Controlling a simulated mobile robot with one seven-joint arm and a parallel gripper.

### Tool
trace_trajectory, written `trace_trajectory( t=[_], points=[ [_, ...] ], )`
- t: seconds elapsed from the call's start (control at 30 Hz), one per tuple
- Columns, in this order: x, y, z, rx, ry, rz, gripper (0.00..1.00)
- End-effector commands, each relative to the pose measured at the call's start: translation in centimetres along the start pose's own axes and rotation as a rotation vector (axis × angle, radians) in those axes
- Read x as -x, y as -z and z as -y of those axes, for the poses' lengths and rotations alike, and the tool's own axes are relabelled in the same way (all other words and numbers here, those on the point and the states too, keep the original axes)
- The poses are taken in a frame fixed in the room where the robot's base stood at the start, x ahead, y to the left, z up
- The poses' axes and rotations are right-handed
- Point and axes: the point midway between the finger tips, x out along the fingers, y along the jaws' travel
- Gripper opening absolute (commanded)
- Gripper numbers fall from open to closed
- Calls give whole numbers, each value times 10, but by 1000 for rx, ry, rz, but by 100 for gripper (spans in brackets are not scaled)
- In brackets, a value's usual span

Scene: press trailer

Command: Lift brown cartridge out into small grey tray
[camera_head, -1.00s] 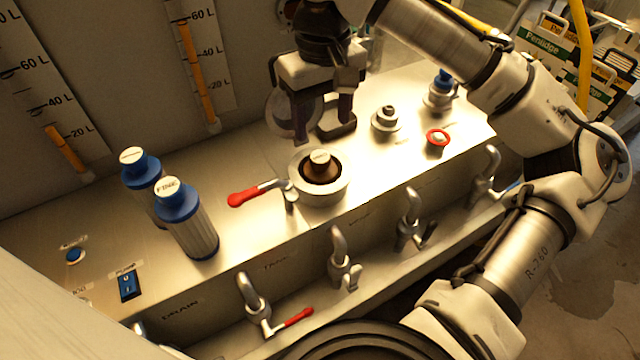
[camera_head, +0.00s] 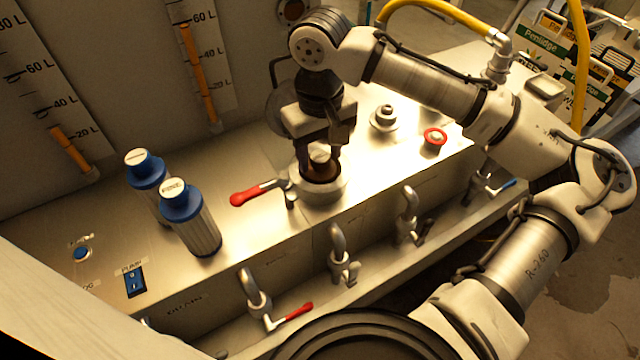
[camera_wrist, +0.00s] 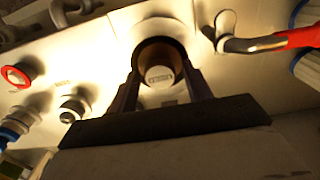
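The brown cartridge (camera_head: 321,172) sits in a round metal socket (camera_head: 318,190) on the steel bench top. Its pale labelled cap also shows in the wrist view (camera_wrist: 159,76). My gripper (camera_head: 321,165) points down right over the cartridge, with one finger on each side of its top. In the wrist view the two dark fingers (camera_wrist: 160,85) stand apart, with the cap between them and gaps visible on both sides. I cannot make out contact with the cartridge. No small grey tray can be made out for certain.
A red-handled lever (camera_head: 256,193) lies just left of the socket. Two blue-capped cylinders, one marked FINE (camera_head: 190,217), stand further left. A red-ringed button (camera_head: 434,138) and a metal fitting (camera_head: 383,118) stand to the right. Several taps line the front edge.

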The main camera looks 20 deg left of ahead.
Motion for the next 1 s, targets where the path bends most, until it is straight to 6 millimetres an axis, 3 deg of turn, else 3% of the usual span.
trace_trajectory(
  t=[0.03,0.37,0.77,1.0],
  points=[
    [0,0,0,0,0,0,43],
    [0,0,0,0,-1,0,0],
    [2,0,0,0,-1,-1,0],
    [20,1,0,-1,-2,-3,0]
  ],
)
